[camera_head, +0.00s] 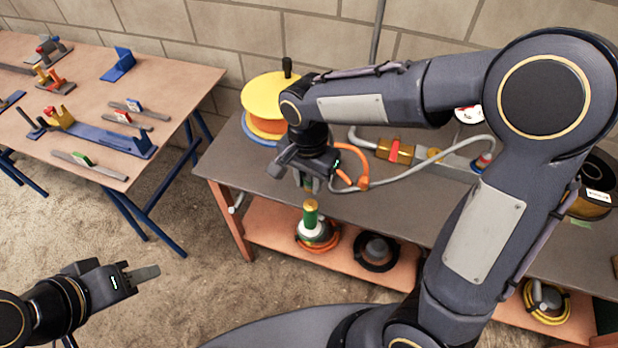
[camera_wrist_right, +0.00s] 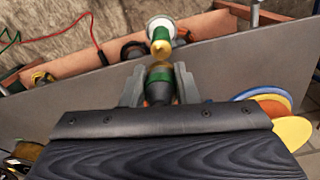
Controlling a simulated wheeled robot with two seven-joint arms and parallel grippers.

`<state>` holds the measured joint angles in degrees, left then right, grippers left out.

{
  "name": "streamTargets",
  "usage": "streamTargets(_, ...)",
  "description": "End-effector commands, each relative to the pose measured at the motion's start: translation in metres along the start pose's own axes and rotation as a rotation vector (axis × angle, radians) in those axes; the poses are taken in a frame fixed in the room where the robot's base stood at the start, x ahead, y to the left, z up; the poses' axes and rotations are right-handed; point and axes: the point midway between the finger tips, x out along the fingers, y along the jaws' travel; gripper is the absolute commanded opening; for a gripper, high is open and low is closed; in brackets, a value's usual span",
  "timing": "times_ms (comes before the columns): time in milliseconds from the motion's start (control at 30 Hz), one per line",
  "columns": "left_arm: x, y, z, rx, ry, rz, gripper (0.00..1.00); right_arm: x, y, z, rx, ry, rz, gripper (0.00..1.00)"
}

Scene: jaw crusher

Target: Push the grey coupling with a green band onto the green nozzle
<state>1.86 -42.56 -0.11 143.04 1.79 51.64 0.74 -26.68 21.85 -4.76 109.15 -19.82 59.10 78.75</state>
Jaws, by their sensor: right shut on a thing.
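The grey coupling with a green band (camera_wrist_right: 158,84) sits between the fingers of my right gripper (camera_wrist_right: 158,86), which is shut on it. In the head view this gripper (camera_head: 308,182) hangs by the front edge of the dark workbench, and the coupling is mostly hidden there. The green nozzle (camera_head: 310,215) stands upright on a white base just below the gripper. In the right wrist view the nozzle (camera_wrist_right: 160,34) has a brass-yellow tip just beyond the coupling; a small gap seems to separate them. My left gripper (camera_head: 143,275) is away at lower left, with nothing visible in it.
The dark workbench (camera_head: 400,205) carries stacked coloured discs (camera_head: 268,98), a grey hose (camera_head: 425,172) and an orange hose loop (camera_head: 352,172). A lower shelf (camera_head: 268,228) holds several coiled hoses. A second table (camera_head: 90,85) with tools stands at left. Bare floor lies between.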

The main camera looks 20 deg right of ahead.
Motion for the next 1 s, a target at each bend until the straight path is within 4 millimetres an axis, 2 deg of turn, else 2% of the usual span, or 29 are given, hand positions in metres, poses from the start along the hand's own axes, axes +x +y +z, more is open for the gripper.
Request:
streamTargets(267, 0.011, -0.005, 0.005, 0.0, 0.0, 0.0, 0.36, 0.016, 0.0, 0.0, 0.0, 0.0, 0.001, 0.07)
streamTargets(700, 0.036, -0.017, 0.018, 0.0, 0.0, 0.0, 0.36, 0.054, -0.001, 0.0, 0.0, 0.0, -0.001, 0.07)
streamTargets(1000, 0.038, -0.017, 0.019, 0.0, 0.0, 0.0, 0.36, 0.057, -0.001, 0.0, 0.0, 0.0, 0.0, 0.07)
